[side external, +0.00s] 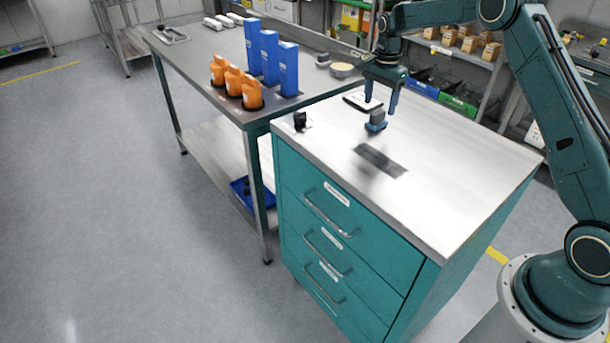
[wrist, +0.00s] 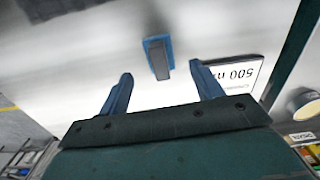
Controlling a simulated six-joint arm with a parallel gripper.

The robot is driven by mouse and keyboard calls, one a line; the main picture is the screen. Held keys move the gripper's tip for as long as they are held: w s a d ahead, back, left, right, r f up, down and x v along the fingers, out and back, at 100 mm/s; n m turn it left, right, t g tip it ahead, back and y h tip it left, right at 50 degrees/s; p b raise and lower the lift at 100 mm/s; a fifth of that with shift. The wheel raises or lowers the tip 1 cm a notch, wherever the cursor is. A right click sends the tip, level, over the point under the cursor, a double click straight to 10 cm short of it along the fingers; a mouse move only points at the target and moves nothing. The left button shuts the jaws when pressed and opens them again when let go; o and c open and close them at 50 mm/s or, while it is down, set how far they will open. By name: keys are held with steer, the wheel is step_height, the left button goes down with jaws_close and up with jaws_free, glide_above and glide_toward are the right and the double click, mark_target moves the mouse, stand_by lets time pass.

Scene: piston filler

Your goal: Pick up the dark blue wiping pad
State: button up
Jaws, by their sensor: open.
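The wiping pad (side external: 376,122) is a small blue piece with a dark grey block on it, resting on the white top of the teal drawer cabinet. In the wrist view the pad (wrist: 158,57) shows as a blue and grey piece just beyond the fingertips, roughly centred between them. My gripper (side external: 381,107) points down close to the pad, with its blue fingers apart and nothing held. In the wrist view both fingers of my gripper (wrist: 161,72) are spread. I cannot tell whether a finger touches the pad.
A dark strip (side external: 381,160) and a small black object (side external: 300,121) are on the cabinet top. Orange bottles (side external: 233,80) and blue boxes (side external: 270,55) stand on the adjoining bench.

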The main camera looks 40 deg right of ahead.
mark_target(378, 112)
steer(key=shift+f, duration=2.6)
steer(key=c, duration=1.1)
steer(key=shift+o, duration=0.2)
steer(key=shift+r, duration=0.2)
step_height(378, 112, up, 20)
steer(key=shift+f, duration=0.15)
